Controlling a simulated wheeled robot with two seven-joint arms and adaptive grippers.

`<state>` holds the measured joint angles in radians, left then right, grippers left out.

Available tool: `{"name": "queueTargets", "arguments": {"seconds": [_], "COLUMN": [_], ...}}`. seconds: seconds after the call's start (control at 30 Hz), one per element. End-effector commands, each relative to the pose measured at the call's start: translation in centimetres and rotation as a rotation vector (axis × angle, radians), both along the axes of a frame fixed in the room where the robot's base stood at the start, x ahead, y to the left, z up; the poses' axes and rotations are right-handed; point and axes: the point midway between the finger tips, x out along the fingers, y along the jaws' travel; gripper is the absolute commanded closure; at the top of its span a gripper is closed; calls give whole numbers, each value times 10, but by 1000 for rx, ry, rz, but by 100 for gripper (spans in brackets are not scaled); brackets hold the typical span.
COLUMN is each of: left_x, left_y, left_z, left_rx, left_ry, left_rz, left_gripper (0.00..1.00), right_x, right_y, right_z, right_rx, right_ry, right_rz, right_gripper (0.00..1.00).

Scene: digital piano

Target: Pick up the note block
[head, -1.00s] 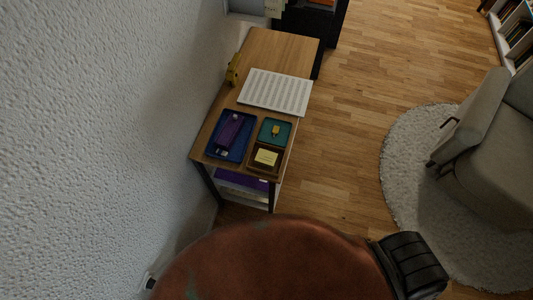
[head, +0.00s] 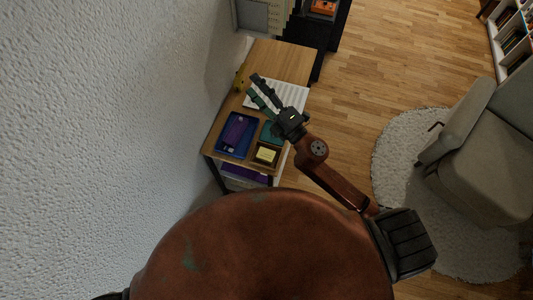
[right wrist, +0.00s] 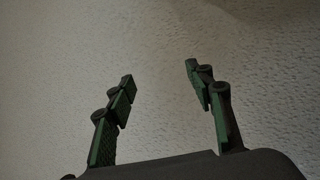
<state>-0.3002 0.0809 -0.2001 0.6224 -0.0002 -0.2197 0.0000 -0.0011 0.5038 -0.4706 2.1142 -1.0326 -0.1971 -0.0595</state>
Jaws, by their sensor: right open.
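The note block (head: 265,154) is a pale yellow block in a small brown tray (head: 257,164) near the front right corner of the wooden table. My right gripper (head: 253,84) is open and empty over the table, beyond the note block and above the white sheet. In the right wrist view its spread fingers (right wrist: 160,72) face only the textured wall, with nothing between them. My left gripper is not in view.
The wall (head: 100,120) borders the table's left.

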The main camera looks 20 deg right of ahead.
Motion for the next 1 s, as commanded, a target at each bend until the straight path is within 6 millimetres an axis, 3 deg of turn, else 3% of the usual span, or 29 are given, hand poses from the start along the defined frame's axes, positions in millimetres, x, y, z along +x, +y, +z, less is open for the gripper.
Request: {"name": "queueTargets", "arguments": {"seconds": [0.03,0.07,0.13,0.2,0.27,0.3,0.37,0.4,0.5,0.6,0.7,0.8,1.0], "left_x": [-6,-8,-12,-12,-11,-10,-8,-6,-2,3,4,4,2], "left_y": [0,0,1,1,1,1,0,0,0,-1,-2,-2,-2], "left_z": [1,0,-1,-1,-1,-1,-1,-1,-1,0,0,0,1], "left_rx": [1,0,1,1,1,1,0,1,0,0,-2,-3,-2], "left_ry": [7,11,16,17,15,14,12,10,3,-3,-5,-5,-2], "left_rz": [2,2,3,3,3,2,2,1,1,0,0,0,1], "left_gripper": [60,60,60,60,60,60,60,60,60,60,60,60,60], "right_x": [-9,-17,-39,-60,-74,-80,-83,-82,-72,-61,-54,-52,-49], "right_y": [40,63,110,141,151,148,128,109,50,-3,-35,-46,-41], "right_z": [5,1,-23,-66,-114,-149,-198,-227,-280,-306,-317,-326,-346], "right_rx": [-138,-225,-441,-678,-895,-1040,-1252,-1383,-1662,-1853,-1954,-1991,-1992], "right_ry": [-87,-135,-233,-306,-346,-359,-355,-340,-269,-188,-131,-106,-104], "right_rz": [112,181,348,515,655,743,859,926,1054,1130,1167,1183,1185], "right_gripper": [51,51,51,51,51,51,51,51,51,51,51,51,51]}}
